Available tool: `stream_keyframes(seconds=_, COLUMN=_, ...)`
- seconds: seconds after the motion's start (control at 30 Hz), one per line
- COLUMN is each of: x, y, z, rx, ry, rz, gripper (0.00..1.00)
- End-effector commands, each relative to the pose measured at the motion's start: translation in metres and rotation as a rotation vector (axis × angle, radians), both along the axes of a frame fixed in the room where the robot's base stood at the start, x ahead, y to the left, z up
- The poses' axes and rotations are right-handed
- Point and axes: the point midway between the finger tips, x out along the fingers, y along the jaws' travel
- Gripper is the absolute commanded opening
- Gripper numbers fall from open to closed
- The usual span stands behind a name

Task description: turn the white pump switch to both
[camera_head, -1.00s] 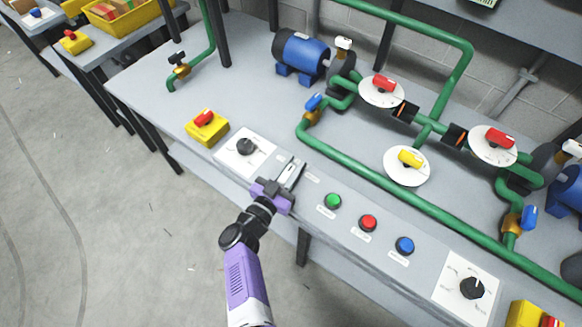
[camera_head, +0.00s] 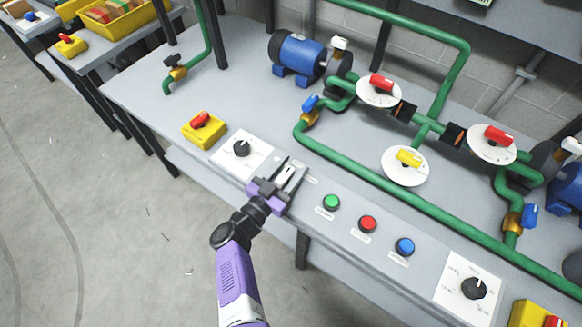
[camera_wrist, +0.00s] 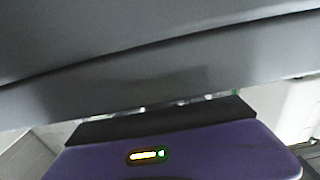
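A small white piece (camera_head: 285,176), which looks like the white pump switch, lies on the front panel of the bench, right of the left dial plate. My gripper (camera_head: 285,171) is over it, its two grey fingers apart with the white piece showing between them. I cannot tell whether the fingers touch it, and its markings are too small to read. In the wrist view, my purple gripper body (camera_wrist: 190,152) fills the bottom and grey surfaces cover most of the rest; the switch is not seen there.
A white plate with a black knob (camera_head: 241,148) and a yellow box with a red switch (camera_head: 202,132) are to the left. Green (camera_head: 331,202), red (camera_head: 368,224) and blue (camera_head: 405,246) buttons are to the right. Green pipes with valves (camera_head: 375,185) run behind.

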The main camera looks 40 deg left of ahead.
Motion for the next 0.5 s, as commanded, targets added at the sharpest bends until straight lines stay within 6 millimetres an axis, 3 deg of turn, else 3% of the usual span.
stream_keyframes(seconds=0.27, x=-0.008, y=0.001, z=0.002, rx=0.0, ry=-0.001, rz=0.002, gripper=0.45)
stream_keyframes(seconds=0.5, x=-0.046, y=0.0, z=0.003, rx=0.0, ry=0.0, rz=0.005, gripper=0.45)
